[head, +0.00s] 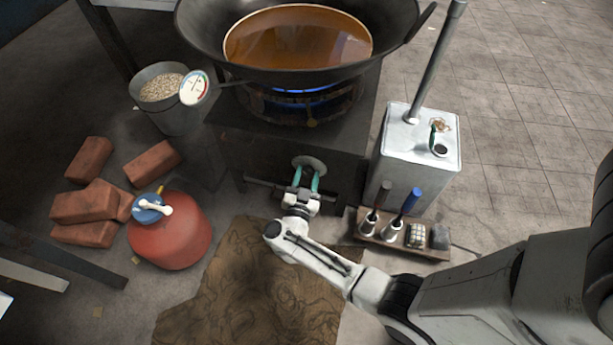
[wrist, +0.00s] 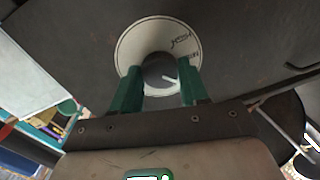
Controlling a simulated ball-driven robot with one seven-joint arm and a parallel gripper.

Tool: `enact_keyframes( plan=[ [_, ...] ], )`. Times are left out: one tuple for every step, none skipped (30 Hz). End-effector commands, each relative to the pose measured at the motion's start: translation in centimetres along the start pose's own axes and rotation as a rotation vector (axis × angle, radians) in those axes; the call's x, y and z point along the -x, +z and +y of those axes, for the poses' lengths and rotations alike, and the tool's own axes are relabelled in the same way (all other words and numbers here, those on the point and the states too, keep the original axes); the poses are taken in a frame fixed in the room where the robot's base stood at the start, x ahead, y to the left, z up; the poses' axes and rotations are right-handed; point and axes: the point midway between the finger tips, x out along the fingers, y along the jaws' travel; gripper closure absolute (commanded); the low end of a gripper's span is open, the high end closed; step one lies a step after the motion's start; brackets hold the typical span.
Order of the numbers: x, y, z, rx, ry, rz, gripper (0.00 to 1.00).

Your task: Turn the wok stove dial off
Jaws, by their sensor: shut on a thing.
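The wok stove (head: 270,150) is a dark metal box with a round dial (head: 310,163) on its front. In the wrist view the dial (wrist: 160,70) is a pale disc with dark markings and a grey knob in its middle. My gripper (head: 306,180) reaches up to the dial. Its two green fingers (wrist: 161,82) stand on either side of the knob and are shut on it. A blue flame (head: 305,89) burns on the burner beneath the wok (head: 300,70), which holds brown liquid.
A red gas cylinder (head: 170,235) and several bricks (head: 90,205) are at the left. A metal canister (head: 415,150) and a tray (head: 435,252) of tools stand at the right. A bucket (head: 175,115) of pellets is behind. A brown mat (head: 255,290) lies in front.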

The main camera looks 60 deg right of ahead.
Motion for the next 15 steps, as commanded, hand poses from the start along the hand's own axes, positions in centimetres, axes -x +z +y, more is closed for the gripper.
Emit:
enact_keyframes(
  plan=[
    [0.02,0.01,0.01,0.000,0.000,0.000,0.86],
    [0.02,0.01,0.01,0.000,0.000,0.000,0.86],
    [0.02,0.02,0.01,-0.001,0.000,0.000,0.86],
    [0.02,0.02,0.01,-0.002,0.000,0.000,0.86],
    [0.02,0.02,0.01,-0.004,0.000,0.000,0.86],
    [0.02,0.02,0.01,-0.009,0.000,0.000,0.86],
    [0.02,0.02,0.01,-0.014,0.000,0.001,0.86],
    [0.02,0.03,0.02,-0.020,0.000,0.001,0.86],
    [0.02,0.03,0.01,-0.032,-0.001,0.002,0.86],
    [0.02,0.03,0.01,-0.043,-0.001,0.003,0.86],
    [0.02,0.03,0.02,-0.055,-0.001,0.004,0.86],
    [0.02,0.04,0.01,-0.074,-0.001,0.005,0.86],
    [0.02,0.04,0.02,-0.090,-0.002,0.007,0.86],
    [0.01,0.05,0.02,-0.108,-0.002,0.008,0.86],
    [0.02,0.06,0.03,-0.134,-0.003,0.010,0.86]
  ],
)
